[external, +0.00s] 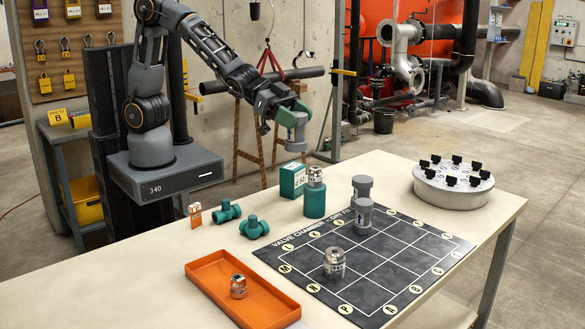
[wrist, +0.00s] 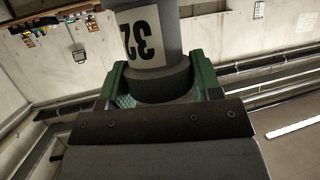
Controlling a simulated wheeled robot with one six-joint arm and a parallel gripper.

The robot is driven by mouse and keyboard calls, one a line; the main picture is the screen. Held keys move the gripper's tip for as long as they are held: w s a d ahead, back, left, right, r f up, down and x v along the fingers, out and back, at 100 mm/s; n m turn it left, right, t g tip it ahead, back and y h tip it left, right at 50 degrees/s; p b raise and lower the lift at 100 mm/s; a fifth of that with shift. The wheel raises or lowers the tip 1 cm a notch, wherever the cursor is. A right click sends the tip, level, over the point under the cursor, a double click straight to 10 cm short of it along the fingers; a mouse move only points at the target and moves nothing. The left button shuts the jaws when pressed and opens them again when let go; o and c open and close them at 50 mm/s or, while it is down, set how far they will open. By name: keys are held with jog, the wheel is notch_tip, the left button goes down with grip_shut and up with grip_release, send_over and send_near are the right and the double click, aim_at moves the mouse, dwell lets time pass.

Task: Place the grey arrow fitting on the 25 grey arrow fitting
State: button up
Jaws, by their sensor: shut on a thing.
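My gripper (external: 289,108) is shut on a grey fitting (external: 296,132), held in the air above the far side of the table. In the wrist view the green fingers (wrist: 160,88) clasp the grey fitting (wrist: 152,30), which has a white label reading 32. Two more grey fittings stand on the black gridded mat (external: 405,262) near its back: a farther one (external: 362,188) and a nearer one (external: 363,217). They overlap in the picture, and their size numbers are too small to read. The held fitting is apart from both, to their left and higher.
A silver fitting (external: 334,264) stands on the mat. A round grey stand (external: 452,190) with black knobs is at right.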

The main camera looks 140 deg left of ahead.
jog(key=s+a+f+n+g+y+p, duration=0.2)
jog(key=a+n+g+y, duration=0.2)
jog(key=a+n+y, duration=0.35)
jog(key=shift+m+h, duration=0.55)
jog(key=shift+w+a+f+p, duration=0.8)
jog(key=shift+w+a+f, duration=0.35)
jog(key=shift+w+f, duration=0.95)
jog(key=shift+w+a+f+p, duration=0.8)
jog(key=shift+w+a+f, duration=0.4)
jog(key=shift+w+f, duration=0.8)
jog(key=shift+w+a+f+p, duration=1)
jog(key=shift+w+f, duration=0.7)
jog(key=shift+w, duration=0.75)
jog(key=shift+a+f+t, duration=0.1)
jog(key=shift+f+t, duration=0.2)
jog(key=shift+f, duration=0.15)
jog(key=shift+f+b, duration=0.15)
jog(key=shift+b, duration=0.2)
jog(key=o, duration=1)
